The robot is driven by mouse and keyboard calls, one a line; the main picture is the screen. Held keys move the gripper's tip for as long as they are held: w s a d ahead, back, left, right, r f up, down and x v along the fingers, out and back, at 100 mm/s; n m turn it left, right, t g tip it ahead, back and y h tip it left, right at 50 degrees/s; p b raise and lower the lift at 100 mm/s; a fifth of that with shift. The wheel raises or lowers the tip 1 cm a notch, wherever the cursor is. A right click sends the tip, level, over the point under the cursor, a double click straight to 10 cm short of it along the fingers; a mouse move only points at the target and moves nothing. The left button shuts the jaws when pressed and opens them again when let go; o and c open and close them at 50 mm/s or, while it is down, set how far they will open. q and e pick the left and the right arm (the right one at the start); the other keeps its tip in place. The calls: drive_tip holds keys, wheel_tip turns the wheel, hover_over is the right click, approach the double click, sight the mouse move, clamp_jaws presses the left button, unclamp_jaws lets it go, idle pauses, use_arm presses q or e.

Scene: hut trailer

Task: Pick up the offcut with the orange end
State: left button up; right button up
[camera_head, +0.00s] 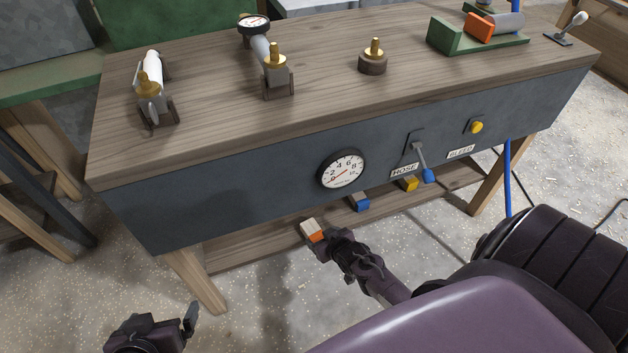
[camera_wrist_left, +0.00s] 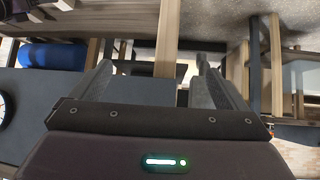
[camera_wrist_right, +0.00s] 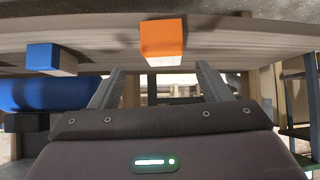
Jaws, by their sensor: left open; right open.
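The offcut with the orange end (camera_head: 309,226) lies on the bench's lower shelf, its pale wood going back and its orange end facing out. My left gripper (camera_head: 168,322) is open and empty, low at the bottom left, away from the offcut.
A blue-ended offcut (camera_head: 359,203) and a yellow-ended offcut (camera_head: 409,184) lie farther right on the lower shelf (camera_head: 240,249). The bench's dark front panel (camera_head: 240,190), with a gauge (camera_head: 342,171) and a lever (camera_head: 423,163), overhangs the shelf. A bench leg (camera_head: 196,282) stands left.

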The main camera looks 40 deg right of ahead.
sight(313, 230)
use_arm(q)
drive_tip(key=s+a+f+g+y+p, duration=0.1)
drive_tip(key=s+a+f+g, duration=0.15)
drive_tip(key=s, duration=0.25)
drive_tip(key=s+a+f+g+y, duration=0.1)
drive_tip(key=s+f+g, duration=0.2)
drive_tip(key=s, duration=0.2)
use_arm(e)
drive_tip(key=shift+g+y, duration=0.4)
drive_tip(key=b+x, duration=0.1)
drive_tip(key=x, duration=0.1)
drive_tip(key=b+x, duration=0.1)
drive_tip(key=x, duration=0.1)
drive_tip(key=b+x, duration=0.1)
drive_tip(key=shift+w, duration=0.65)
drive_tip(key=shift+b+x, duration=0.6)
drive_tip(key=shift+x, duration=0.2)
drive_tip(key=shift+w, duration=0.2)
use_arm(q)
drive_tip(key=w+d+r+t+h, duration=0.3)
drive_tip(key=w+d+t, duration=0.2)
drive_tip(key=w+d, duration=0.1)
drive_tip(key=shift+w+r+m, duration=0.3)
drive_tip(key=shift+w+r, duration=0.05)
drive_tip(key=shift+r, duration=0.05)
use_arm(e)
drive_tip(key=c, duration=1.1)
